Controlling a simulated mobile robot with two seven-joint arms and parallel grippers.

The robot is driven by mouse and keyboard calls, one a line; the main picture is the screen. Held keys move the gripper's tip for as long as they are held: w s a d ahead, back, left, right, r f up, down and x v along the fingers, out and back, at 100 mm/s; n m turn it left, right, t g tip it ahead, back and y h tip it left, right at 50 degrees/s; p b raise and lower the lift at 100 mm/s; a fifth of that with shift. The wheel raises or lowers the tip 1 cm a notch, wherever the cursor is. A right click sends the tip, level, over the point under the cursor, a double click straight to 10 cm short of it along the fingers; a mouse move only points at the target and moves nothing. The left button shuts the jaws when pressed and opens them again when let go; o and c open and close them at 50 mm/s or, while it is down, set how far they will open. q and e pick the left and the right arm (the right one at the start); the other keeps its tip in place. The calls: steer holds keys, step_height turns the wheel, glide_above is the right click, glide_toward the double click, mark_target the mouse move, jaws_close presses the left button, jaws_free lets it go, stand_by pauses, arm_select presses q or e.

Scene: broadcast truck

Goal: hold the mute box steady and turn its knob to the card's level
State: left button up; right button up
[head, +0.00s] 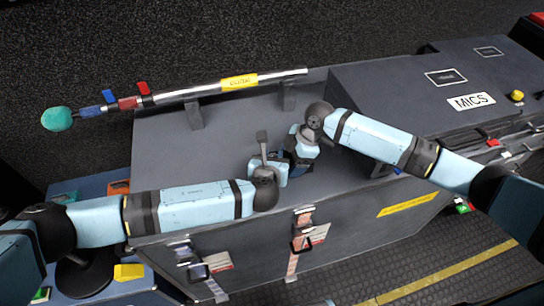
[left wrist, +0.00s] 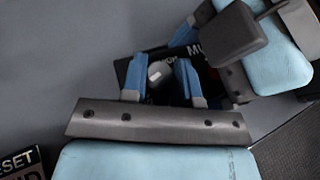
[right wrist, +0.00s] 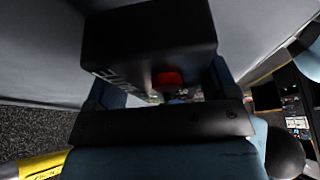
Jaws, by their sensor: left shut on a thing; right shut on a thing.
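The mute box is a small black box with white lettering, partly read as "MU" in the left wrist view (left wrist: 125,70), above the grey case top. In the right wrist view the mute box (right wrist: 150,38) fills the top, with a red button (right wrist: 168,79) on it. My right gripper (head: 303,148) is shut on the box. My left gripper (left wrist: 162,80) is shut on the box's grey knob (left wrist: 157,72), a finger on each side. The knob's pointer and level marks are too small or hidden to read. I cannot make out the level card for sure.
A black label (left wrist: 20,165) ending in "SET" shows at the left wrist view's corner. A boom pole (head: 185,95) with a teal tip lies along the case's back. A "MICS" case (head: 440,85) stands right. Straps (head: 302,232) hang on the front. The case top's left part is clear.

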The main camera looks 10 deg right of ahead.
arm_select(q)
steer(key=shift+n+t+y, duration=0.3)
steer(key=shift+n+y, duration=0.5)
steer(key=shift+y, duration=0.1)
steer(key=o, duration=0.9)
steer(key=shift+c, duration=0.2)
steer(key=shift+s, duration=0.1)
steer(key=v, duration=1.2)
steer(key=shift+d, duration=0.15)
steer(key=shift+r, duration=0.15)
